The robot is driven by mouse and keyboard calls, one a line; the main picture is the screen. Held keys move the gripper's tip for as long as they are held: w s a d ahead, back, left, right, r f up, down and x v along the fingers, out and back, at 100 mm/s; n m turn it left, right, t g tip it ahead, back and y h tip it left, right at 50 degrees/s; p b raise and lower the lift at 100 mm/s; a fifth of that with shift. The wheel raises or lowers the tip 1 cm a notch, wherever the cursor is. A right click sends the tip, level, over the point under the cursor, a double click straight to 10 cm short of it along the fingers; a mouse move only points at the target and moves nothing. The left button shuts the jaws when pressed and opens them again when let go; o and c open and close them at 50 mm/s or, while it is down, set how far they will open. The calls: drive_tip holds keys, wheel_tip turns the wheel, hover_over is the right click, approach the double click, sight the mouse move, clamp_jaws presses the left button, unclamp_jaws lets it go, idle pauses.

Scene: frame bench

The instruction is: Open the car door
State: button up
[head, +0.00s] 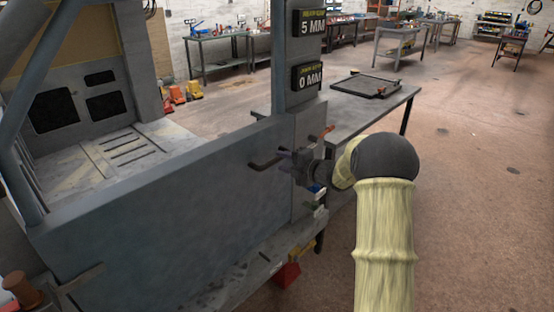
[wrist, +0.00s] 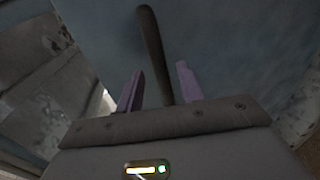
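The car door (head: 160,210) is a flat grey-blue panel in a frame, and it looks in line with the post at its right. A dark bar handle (head: 264,164) sticks out near its right edge. My gripper (head: 285,160) is at the handle, with its purple fingers pointing at the door. In the wrist view the handle (wrist: 150,45) runs down between the two fingers (wrist: 158,88). The fingers are apart, with a gap on each side of the bar. I cannot tell whether either one touches it.
A grey workbench (head: 350,110) with a dark tray (head: 366,86) stands behind my gripper. An orange-red lever (head: 327,131) shows just beyond the gripper. A red block (head: 286,275) is low under the door frame. The floor (head: 470,200) to the right is clear.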

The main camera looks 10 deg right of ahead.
sight(279, 160)
drive_tip(key=shift+x, duration=1.7)
drive_tip(key=shift+c, duration=0.5)
clamp_jaws()
drive_tip(key=shift+d+f, duration=0.1)
drive_tip(key=shift+d, duration=0.05)
